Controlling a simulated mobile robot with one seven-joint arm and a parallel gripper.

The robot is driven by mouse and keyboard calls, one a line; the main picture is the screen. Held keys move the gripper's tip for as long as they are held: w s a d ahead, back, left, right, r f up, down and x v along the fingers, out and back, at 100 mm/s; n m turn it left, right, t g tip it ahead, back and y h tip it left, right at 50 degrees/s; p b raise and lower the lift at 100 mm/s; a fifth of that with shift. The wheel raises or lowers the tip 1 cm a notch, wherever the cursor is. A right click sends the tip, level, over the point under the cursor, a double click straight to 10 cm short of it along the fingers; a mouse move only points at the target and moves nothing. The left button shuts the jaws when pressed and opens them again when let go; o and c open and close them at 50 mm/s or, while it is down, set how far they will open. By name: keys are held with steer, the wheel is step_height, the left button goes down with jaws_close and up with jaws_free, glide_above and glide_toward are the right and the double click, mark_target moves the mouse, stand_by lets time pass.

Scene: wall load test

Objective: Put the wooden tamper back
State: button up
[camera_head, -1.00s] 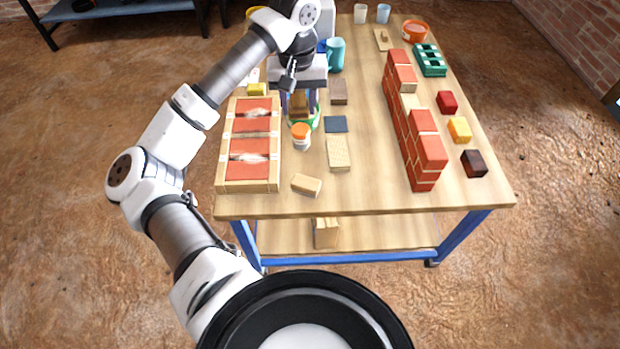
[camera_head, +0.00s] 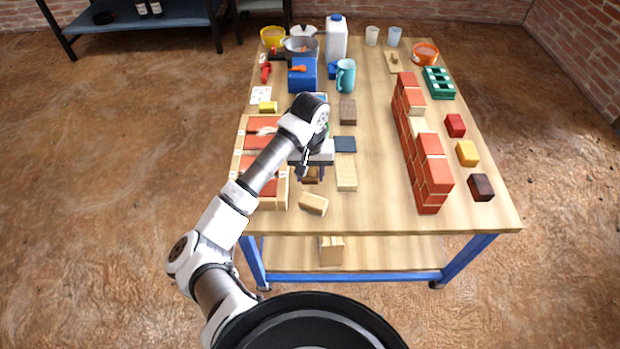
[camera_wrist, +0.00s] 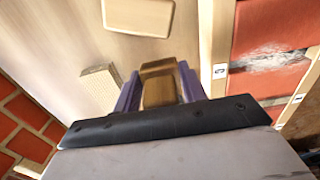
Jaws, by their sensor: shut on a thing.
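My gripper (camera_head: 311,179) is over the table's front left part, between the brick frame and the dotted beige block. In the wrist view my gripper (camera_wrist: 158,82) has its purple fingers on both sides of the brown wooden tamper (camera_wrist: 159,90). The tamper (camera_head: 310,174) shows below the gripper in the head view, partly hidden by it. A pale tan wooden block (camera_head: 313,204) lies just in front of it on the table. Whether the tamper touches the table cannot be told.
The wooden frame with red bricks (camera_head: 274,201) stands at left. The dotted beige block (camera_head: 346,174) and a dark blue square (camera_head: 345,144) lie to the right. A brick wall (camera_head: 434,174) stands farther right; bare tabletop (camera_head: 385,190) separates them. Containers stand at the back.

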mark_target(310, 175)
steer(key=shift+f, duration=1.55)
steer(key=shift+f, duration=0.15)
steer(key=o, duration=1)
step_height(310, 175, up, 12)
steer(key=shift+r+b, duration=0.2)
steer(key=shift+b, duration=0.65)
